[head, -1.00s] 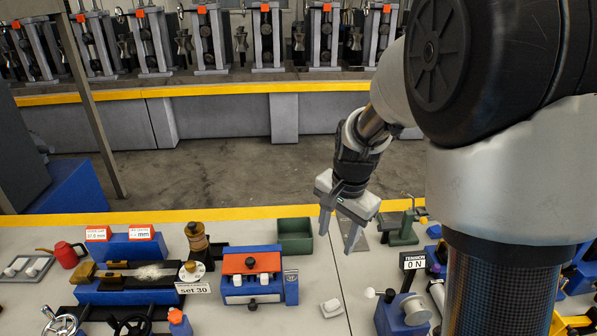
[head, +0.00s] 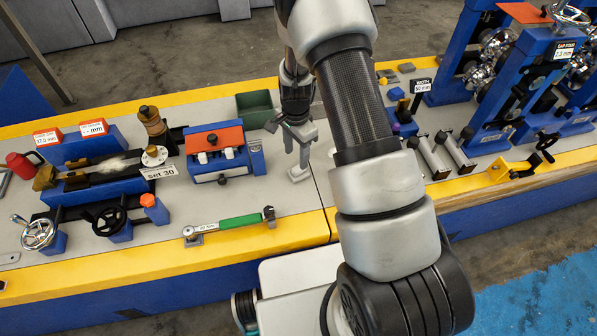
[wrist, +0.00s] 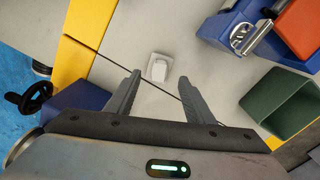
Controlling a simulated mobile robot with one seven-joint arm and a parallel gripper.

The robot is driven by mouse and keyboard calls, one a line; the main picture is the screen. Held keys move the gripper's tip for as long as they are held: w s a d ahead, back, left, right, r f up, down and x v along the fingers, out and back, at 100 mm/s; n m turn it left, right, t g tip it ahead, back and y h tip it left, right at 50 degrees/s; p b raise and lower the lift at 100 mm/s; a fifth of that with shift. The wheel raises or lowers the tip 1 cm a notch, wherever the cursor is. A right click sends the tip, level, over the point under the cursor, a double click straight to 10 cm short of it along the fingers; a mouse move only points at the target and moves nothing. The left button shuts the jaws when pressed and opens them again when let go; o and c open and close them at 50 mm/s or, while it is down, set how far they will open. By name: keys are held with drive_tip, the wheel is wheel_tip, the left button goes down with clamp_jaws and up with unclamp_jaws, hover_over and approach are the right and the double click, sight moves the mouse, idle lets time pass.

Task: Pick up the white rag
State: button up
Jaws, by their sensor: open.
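The white rag (head: 299,173) looks like a small, pale folded pad lying on the grey bench top near a seam. In the wrist view the rag (wrist: 159,67) lies just beyond and between the fingertips. My gripper (head: 297,152) is above the rag and points down. In the wrist view my gripper (wrist: 159,77) has its two fingers spread apart with nothing held between them. I cannot tell the exact height of the fingertips over the rag.
A blue box with a red top (head: 215,150) stands left of the rag. A green open bin (head: 255,106) is behind it. A green-handled wrench (head: 235,223) lies in front. A roller machine (head: 497,60) stands at right. Bare bench surrounds the rag.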

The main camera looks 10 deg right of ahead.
sight(297, 169)
drive_tip(key=shift+w+d+f, duration=0.1)
drive_tip(key=shift+f, duration=1.65)
drive_tip(key=shift+d+f, duration=0.1)
drive_tip(key=shift+f, duration=1.6)
drive_tip(key=c, duration=1.1)
